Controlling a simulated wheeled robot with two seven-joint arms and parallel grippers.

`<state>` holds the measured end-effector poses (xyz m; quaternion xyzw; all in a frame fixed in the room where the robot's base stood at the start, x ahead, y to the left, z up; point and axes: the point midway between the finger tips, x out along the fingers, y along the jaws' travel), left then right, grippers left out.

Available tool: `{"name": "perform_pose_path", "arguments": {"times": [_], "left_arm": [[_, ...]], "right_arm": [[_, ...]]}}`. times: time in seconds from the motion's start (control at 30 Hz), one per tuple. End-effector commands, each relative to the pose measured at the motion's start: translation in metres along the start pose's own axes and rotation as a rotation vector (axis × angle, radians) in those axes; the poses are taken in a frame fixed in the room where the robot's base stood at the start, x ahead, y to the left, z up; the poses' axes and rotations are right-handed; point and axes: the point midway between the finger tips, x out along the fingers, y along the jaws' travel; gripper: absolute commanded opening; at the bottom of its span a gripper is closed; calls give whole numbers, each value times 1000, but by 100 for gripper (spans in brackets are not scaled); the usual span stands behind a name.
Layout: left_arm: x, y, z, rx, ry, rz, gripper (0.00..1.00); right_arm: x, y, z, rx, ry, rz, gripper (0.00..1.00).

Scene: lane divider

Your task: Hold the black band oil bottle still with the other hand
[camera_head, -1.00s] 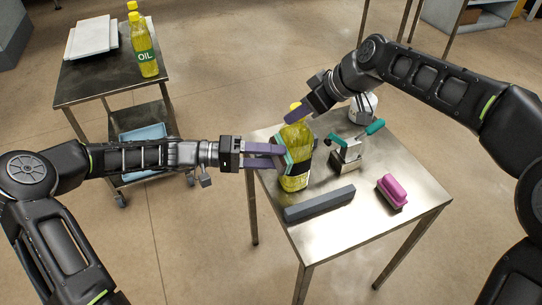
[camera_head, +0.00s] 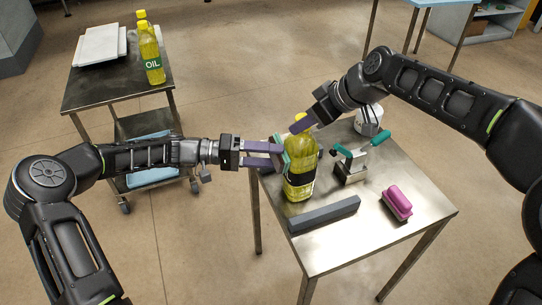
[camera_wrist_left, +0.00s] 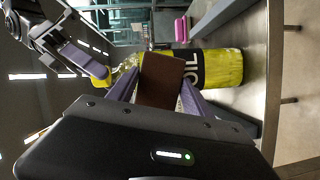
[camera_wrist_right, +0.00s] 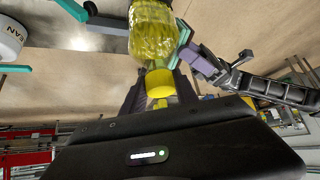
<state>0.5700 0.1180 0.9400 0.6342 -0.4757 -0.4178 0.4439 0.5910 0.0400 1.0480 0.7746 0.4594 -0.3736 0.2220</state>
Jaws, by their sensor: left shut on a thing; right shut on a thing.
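The black band oil bottle (camera_head: 300,163) stands upright on the near table, yellow with a yellow cap. My right gripper (camera_head: 302,123) is shut on its top from above; the right wrist view shows the fingers around the yellow cap (camera_wrist_right: 159,83). My left gripper (camera_head: 279,155) is shut on a flat pad (camera_head: 285,152), teal on one side. The left wrist view shows its brown face (camera_wrist_left: 160,82) between the fingers, with the bottle (camera_wrist_left: 222,68) right behind it. The pad is at the bottle's left side and appears to touch it. The "OIL" lettering is partly covered.
The metal table (camera_head: 385,233) also holds a grey bar (camera_head: 324,214), a pink-handled brush (camera_head: 397,203), a teal-handled device (camera_head: 352,163) and a white container (camera_head: 368,120). A cart (camera_head: 110,90) at the left carries more oil bottles (camera_head: 152,60) and white trays (camera_head: 100,44).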

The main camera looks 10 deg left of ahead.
Motion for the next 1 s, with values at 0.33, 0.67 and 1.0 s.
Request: {"name": "perform_pose_path", "arguments": {"times": [0.33, 0.67, 1.0], "left_arm": [[-28, -1, 10, 0, 3, -3, 26], [-46, 0, 19, 0, -1, 0, 26], [-46, 0, 19, 0, 0, 0, 26]], "right_arm": [[1, -2, 0, 0, -2, -5, 0], [0, 0, 1, 1, -2, -1, 0], [0, 1, 1, 1, -2, 1, 0]]}}
